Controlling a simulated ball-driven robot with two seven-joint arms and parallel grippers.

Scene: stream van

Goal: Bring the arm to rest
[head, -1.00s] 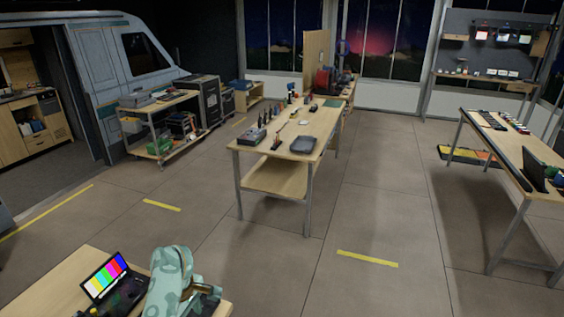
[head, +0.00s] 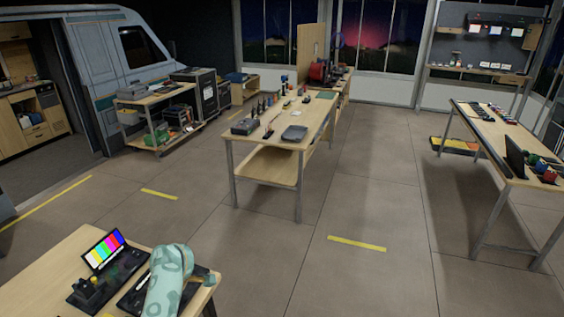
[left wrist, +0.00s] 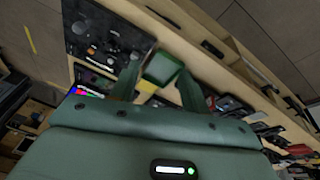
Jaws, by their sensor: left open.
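My left arm (head: 168,283), with a teal patterned cover, reaches over the near table (head: 52,272) at the bottom left of the head view. Its gripper is mostly hidden behind the arm there. In the left wrist view my left gripper (left wrist: 160,74) is open, its two dark green fingers apart. A small green box-like thing (left wrist: 163,62) shows between and beyond the fingertips; I cannot tell how far it is from them. My right gripper is in neither view.
A screen with colour bars (head: 104,250) and a black control panel (left wrist: 100,34) are on the near table, close to my left arm. A long workbench (head: 262,140) stands mid-room and another table (head: 490,125) at right.

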